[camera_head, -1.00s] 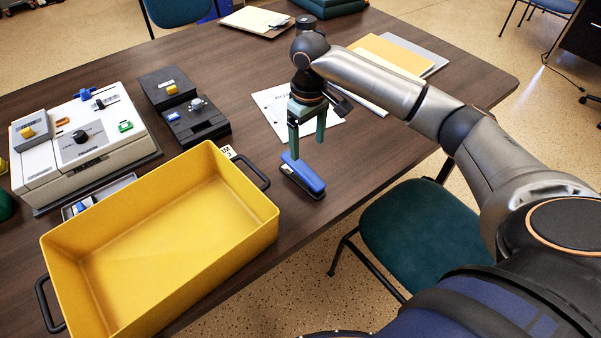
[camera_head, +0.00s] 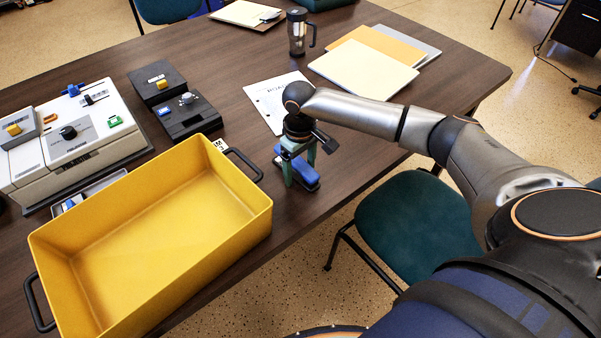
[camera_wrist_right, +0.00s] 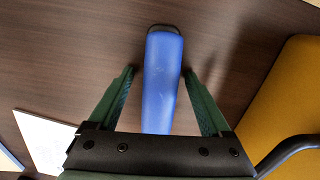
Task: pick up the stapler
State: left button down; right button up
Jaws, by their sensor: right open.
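The blue stapler (camera_head: 306,176) lies on the dark wooden table, to the right of the yellow crate. My right gripper (camera_head: 301,178) is lowered over it with its green fingers pointing down. In the right wrist view the stapler (camera_wrist_right: 161,80) runs lengthwise between the two open fingers (camera_wrist_right: 160,95), with a gap on each side. The stapler's near end is hidden behind the gripper's palm in that view. My left gripper is in neither view.
The yellow crate (camera_head: 262,226) with black handles stands close left of the stapler. A printed sheet (camera_head: 262,100), folders (camera_head: 360,70) and a dark mug (camera_head: 297,34) lie or stand farther back. Control boxes (camera_head: 70,140) stand at the left. A teal chair (camera_head: 410,225) is by the table's front edge.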

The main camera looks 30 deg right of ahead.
grip_shut()
dwell(0.6)
jog(key=shift+r, duration=0.1)
